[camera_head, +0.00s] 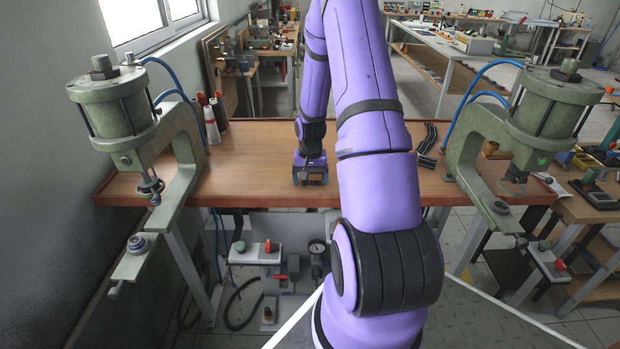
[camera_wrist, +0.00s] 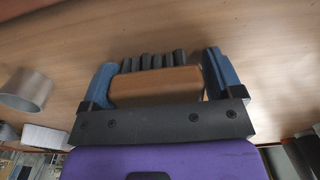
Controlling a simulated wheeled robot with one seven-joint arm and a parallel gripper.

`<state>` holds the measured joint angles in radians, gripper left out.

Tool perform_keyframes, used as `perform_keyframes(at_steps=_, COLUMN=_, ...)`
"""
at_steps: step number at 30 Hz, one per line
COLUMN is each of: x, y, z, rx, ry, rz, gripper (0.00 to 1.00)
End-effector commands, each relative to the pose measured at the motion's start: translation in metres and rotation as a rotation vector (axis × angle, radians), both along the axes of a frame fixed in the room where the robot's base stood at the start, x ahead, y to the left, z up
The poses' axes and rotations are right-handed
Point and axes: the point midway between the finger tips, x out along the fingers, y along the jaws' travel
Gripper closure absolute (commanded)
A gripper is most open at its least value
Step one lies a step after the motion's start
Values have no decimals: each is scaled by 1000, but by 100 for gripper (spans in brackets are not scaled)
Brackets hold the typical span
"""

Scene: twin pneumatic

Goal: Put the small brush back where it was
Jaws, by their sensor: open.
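My gripper (camera_head: 310,180) is low over the front middle of the wooden bench in the head view. In the wrist view its two blue fingers (camera_wrist: 163,75) are open, one at each side of the small brush (camera_wrist: 157,86). The brush shows a brown wooden back and a row of dark bristle tufts. It lies between the fingers, with small gaps visible at its sides; I cannot tell whether either finger touches it. My gripper hides the brush in the head view.
The wooden bench (camera_head: 250,165) is mostly clear around my gripper. Green presses stand at its left (camera_head: 180,125) and right (camera_head: 480,135) ends. Bottles (camera_head: 212,120) stand at back left, black strips (camera_head: 427,138) lie at right. A metal cylinder (camera_wrist: 25,90) shows in the wrist view.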

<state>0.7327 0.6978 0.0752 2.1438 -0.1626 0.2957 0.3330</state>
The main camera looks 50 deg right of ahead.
Motion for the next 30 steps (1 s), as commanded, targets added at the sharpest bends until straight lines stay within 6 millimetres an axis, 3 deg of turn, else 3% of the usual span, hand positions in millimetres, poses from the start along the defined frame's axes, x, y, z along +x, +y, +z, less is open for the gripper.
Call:
perform_keyframes(at_steps=1, x=-8, y=0, z=-7, rx=7, ry=14, rz=-6, gripper=0)
perform_keyframes(at_steps=5, x=-8, y=0, z=-7, rx=8, ry=16, rz=-7, gripper=0)
perform_keyframes(at_steps=10, x=-9, y=-1, z=4, rx=7, ry=14, rz=-8, gripper=0)
perform_keyframes(at_steps=24, x=-6, y=-1, z=88, rx=3, ry=7, rz=-5, gripper=0)
perform_keyframes(at_steps=30, x=-6, y=-1, z=108, rx=4, ry=7, rz=-4, gripper=0)
